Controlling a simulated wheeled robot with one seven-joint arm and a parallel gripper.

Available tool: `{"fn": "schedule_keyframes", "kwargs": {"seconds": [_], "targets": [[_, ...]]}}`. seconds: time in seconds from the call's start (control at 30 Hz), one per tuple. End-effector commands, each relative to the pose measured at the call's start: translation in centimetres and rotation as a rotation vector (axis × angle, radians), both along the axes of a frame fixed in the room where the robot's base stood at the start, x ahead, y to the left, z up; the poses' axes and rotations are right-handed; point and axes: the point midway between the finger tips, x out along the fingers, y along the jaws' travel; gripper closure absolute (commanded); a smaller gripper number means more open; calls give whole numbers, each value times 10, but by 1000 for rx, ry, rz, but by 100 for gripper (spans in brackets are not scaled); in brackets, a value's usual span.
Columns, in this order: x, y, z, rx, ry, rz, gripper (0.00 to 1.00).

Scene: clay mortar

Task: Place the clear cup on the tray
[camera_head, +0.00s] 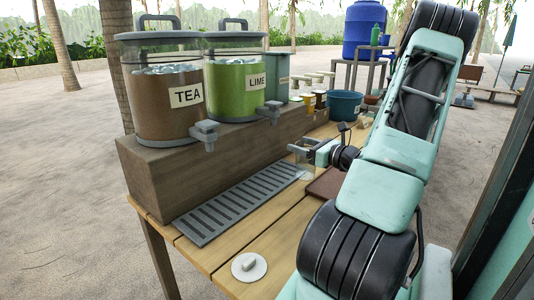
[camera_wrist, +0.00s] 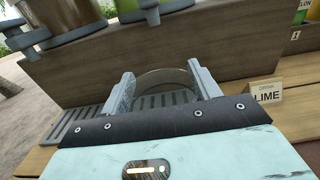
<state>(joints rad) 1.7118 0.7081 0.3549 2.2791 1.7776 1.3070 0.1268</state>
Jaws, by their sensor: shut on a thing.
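My gripper (camera_head: 301,154) is shut on a clear cup (camera_head: 306,172) above the wooden table, near the right end of the grey slatted drip grate (camera_head: 240,205). In the wrist view the cup's round rim (camera_wrist: 165,73) shows between the two fingers, with the grate visible through it. The cup looks roughly upright; its base is hard to make out. A flat reddish-brown piece that looks like the tray (camera_head: 325,184) lies on the table right of the cup, partly hidden by my arm.
Drink dispensers marked TEA (camera_head: 158,95) and LIME (camera_head: 236,88) stand on a wooden block (camera_head: 160,180) behind the grate. A LIME card (camera_wrist: 266,94) stands right of the cup in the wrist view. A white round lid (camera_head: 249,266) lies at the table's near end. A dark teal tub (camera_head: 344,104) stands farther back.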

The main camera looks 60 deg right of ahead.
Motion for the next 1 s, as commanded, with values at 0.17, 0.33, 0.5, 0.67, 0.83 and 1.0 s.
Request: {"fn": "schedule_keyframes", "kwargs": {"seconds": [0.17, 0.33, 0.5, 0.67, 0.83, 1.0], "targets": [[49, -4, 0, -1, -2, 4, 72], [90, -9, 0, 0, -3, 4, 72], [116, -13, 0, 1, -2, 1, 72], [126, -14, 0, 0, -1, 0, 72], [136, -15, -12, 5, 0, -1, 72], [136, -15, -35, 3, -1, -1, 72]]}}
